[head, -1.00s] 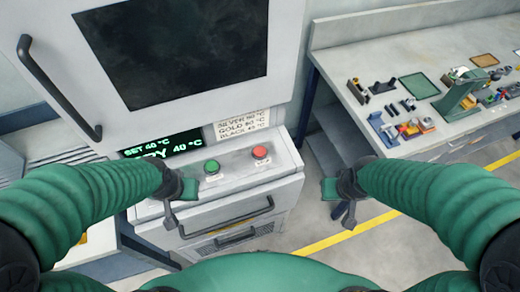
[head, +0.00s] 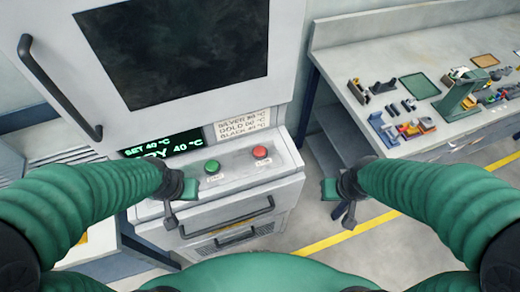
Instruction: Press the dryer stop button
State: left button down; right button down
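The dryer (head: 225,88) is a pale grey cabinet with a dark window. On its sloped front panel sit a red button (head: 260,152), with a small label below it, and a green button (head: 212,166) to its left. My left gripper (head: 180,205) is in front of the panel's left end, left of and below the green button. My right gripper (head: 338,205) is off the dryer's right side, over the floor, apart from both buttons. Neither gripper appears to hold anything, but the finger gaps are too small to judge.
A green-lit display (head: 160,147) reads about 40 °C. A black door handle (head: 60,88) is at left, and drawer handles (head: 228,219) are below the panel. A workbench (head: 400,60) with tools and trays stands at right. Open floor (head: 310,222) lies between.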

aim_at(259, 152)
jog(key=j+z, duration=0.7)
jog(key=z, duration=0.15)
